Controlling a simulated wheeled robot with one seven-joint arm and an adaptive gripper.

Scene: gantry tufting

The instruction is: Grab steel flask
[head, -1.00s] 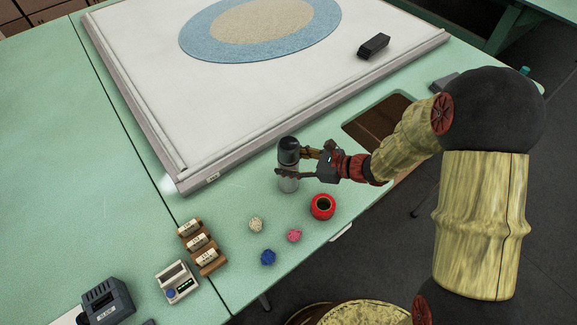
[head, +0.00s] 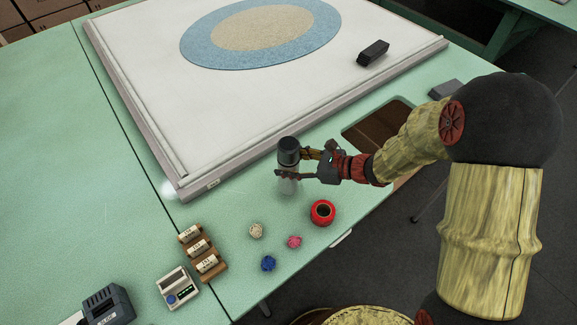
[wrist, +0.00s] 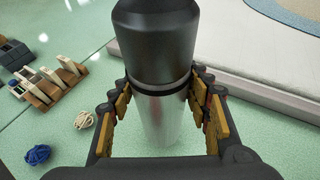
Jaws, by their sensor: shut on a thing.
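The steel flask (head: 289,182) stands upright on the green table, with a black cap and a bare metal body. It fills the middle of the wrist view (wrist: 165,115). My gripper (head: 296,164) reaches it from the right, with one finger on each side of the body just below the black cap. In the wrist view my gripper (wrist: 165,115) is shut on the flask.
A red ring-shaped spool (head: 322,212) lies right of the flask. Cream (head: 256,230), pink (head: 294,242) and blue (head: 268,263) yarn balls lie in front. A wooden rack (head: 203,249) stands left. The raised white frame (head: 120,70) edges close behind the flask.

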